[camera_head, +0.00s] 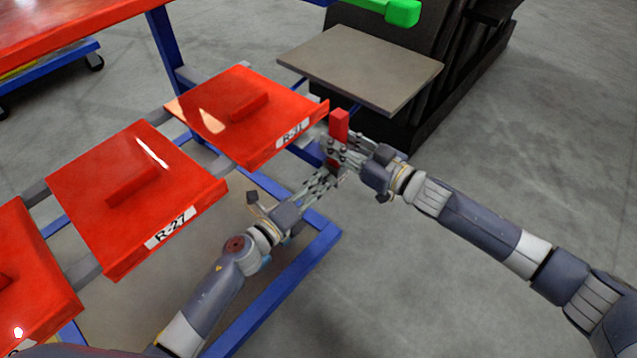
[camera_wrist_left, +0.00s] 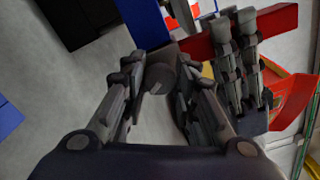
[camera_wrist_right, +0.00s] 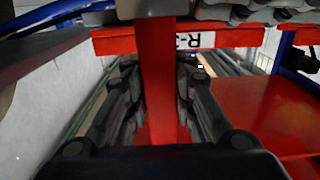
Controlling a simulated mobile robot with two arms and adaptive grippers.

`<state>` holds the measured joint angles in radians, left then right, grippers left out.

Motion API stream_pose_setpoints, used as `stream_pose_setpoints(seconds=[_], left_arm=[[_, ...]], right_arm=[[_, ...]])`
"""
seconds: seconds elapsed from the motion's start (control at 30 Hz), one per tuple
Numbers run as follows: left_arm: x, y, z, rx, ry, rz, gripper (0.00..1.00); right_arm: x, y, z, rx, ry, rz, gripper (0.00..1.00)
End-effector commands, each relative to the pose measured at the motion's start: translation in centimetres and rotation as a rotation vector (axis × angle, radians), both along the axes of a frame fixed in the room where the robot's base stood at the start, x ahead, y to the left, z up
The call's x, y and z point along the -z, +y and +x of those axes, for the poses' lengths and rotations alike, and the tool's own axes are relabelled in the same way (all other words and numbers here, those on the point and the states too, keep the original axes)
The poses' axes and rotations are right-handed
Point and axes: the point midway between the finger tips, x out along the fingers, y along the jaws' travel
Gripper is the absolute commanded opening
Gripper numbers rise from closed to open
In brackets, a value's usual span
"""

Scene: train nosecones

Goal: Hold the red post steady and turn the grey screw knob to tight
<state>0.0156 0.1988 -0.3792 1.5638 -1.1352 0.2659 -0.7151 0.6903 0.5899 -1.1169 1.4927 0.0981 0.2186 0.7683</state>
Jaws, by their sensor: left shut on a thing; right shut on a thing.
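The red post (camera_head: 340,124) stands upright at the right end of the rack, beside the red panel marked R-31. My right gripper (camera_head: 346,150) comes in from the right and is shut on the post. In the right wrist view the red post (camera_wrist_right: 158,80) runs between its fingers. My left gripper (camera_head: 328,172) is just below, at the lower part of the post. In the left wrist view the grey screw knob (camera_wrist_left: 161,74) sits between the left fingertips, and the red post (camera_wrist_left: 270,22) shows behind with the right fingers across it. The knob is hidden in the head view.
Red panels marked R-31 (camera_head: 245,112) and R-27 (camera_head: 135,195) lie on the blue frame (camera_head: 325,240) to the left. A grey-brown board (camera_head: 360,65) and a green block (camera_head: 403,12) are behind. The floor at lower right is clear apart from my right arm.

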Motion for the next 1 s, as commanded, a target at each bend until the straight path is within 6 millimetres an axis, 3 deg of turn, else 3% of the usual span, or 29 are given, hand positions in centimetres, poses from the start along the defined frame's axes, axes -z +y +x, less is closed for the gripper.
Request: stream_pose_setpoints(seconds=[0.5,1.0], left_arm=[[0.13,-0.02,-0.1,0.0,-0.251,0.351,0.03],[0.16,-0.04,-0.14,0.001,-0.348,0.485,0.03]], right_arm=[[0.01,-0.01,0.02,0.0,0.0,0.0,0.0],[0.01,-0.01,0.01,0.0,0.0,0.0,0.0]])
